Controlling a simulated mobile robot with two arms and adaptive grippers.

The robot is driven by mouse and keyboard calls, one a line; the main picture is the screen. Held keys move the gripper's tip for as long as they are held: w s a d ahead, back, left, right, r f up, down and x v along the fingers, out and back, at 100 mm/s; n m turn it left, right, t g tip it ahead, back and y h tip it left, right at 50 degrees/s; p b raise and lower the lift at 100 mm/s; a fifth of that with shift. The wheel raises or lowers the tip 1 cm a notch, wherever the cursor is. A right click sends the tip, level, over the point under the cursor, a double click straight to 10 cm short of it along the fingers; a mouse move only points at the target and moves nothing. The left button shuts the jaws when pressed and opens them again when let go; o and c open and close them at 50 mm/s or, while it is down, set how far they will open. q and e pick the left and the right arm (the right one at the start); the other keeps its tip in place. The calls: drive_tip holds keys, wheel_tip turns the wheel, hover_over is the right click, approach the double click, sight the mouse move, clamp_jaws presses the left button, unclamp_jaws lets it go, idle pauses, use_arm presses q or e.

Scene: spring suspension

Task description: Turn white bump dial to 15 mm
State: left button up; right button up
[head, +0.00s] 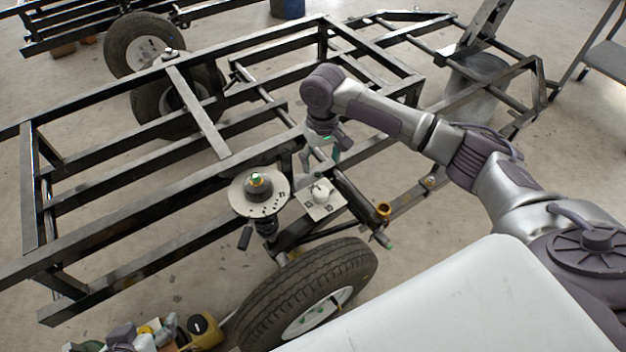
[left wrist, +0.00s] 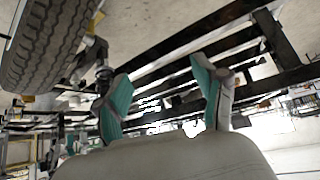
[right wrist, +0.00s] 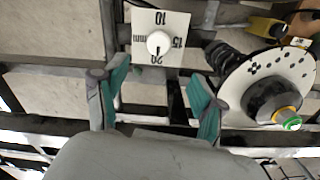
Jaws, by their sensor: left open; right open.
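The white bump dial is a small white knob (head: 320,191) on a square white plate (head: 311,210) beside the spring assembly. In the right wrist view, the knob (right wrist: 159,43) sits on the plate marked 10, 15 and 20 mm. Its dark pointer mark faces the 20. My right gripper (head: 321,163) is above and behind the plate in the head view, open and empty. In the right wrist view its fingers (right wrist: 160,82) are spread below the knob, apart from it. My left gripper (left wrist: 160,92) is open and empty, away from the dial.
A round white disc (head: 268,205) with a green-topped centre stands left of the dial on the spring (head: 266,230). A tyre (head: 300,290) is in front. Black frame beams (head: 200,185) surround the area. A yellow object (head: 206,331) lies at the lower left.

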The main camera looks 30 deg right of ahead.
drive_tip(key=b, duration=0.3)
hover_over(321, 191)
wheel_tip(321, 191, down, 7)
drive_tip(key=shift+r, duration=0.1)
wheel_tip(321, 191, down, 3)
drive_tip(key=shift+f+b, duration=0.2)
drive_tip(key=shift+b, duration=0.4)
wheel_tip(321, 191, down, 3)
drive_tip(key=shift+r+b, duration=0.15)
drive_tip(key=shift+b, duration=0.35)
use_arm(q)
drive_tip(key=w+d+r+t+h, duration=0.2)
drive_tip(key=w+r+t, duration=0.1)
drive_tip(key=r+t, duration=0.4)
drive_tip(key=w+d+r+t+h, duration=0.2)
drive_tip(key=r+t, duration=0.4)
drive_tip(key=r, duration=0.6)
drive_tip(key=w+d, duration=0.1)
drive_tip(key=w, duration=0.1)
drive_tip(key=shift+w+r+m+t+h, duration=0.15)
drive_tip(key=shift+w+m+t+h, duration=0.15)
drive_tip(key=shift+t, duration=0.1)
use_arm(e)
drive_tip(key=shift+c, duration=0.3)
drive_tip(key=c, duration=1.1)
